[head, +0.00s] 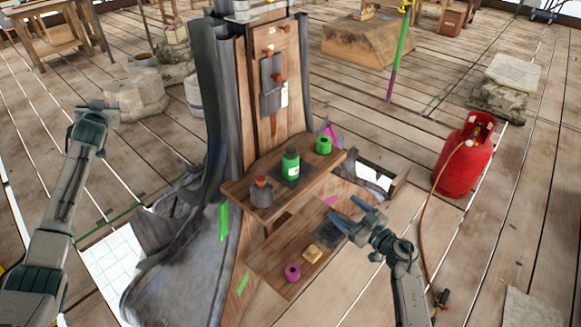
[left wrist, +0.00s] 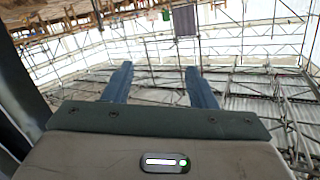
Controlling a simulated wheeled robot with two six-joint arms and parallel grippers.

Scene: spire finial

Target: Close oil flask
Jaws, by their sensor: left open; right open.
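A green bottle (head: 290,166) with a white label and a dark top stands upright on the upper wooden shelf in the head view. A small grey vessel (head: 261,194) with an orange-brown stopper stands to its left, near the shelf's left end. I cannot tell for sure which is the oil flask. My right gripper (head: 347,210) is open and empty, below and to the right of the upper shelf, over the lower board. My left gripper (head: 97,107) is far left of the shelf; the left wrist view shows its fingers (left wrist: 158,82) apart with nothing between them.
A green roll (head: 323,145) stands at the upper shelf's (head: 234,187) right end. The lower board (head: 268,266) holds a pink roll (head: 292,272) and a yellowish block (head: 312,253). A red gas cylinder (head: 464,158) with a hose stands right. The floor between is mostly clear.

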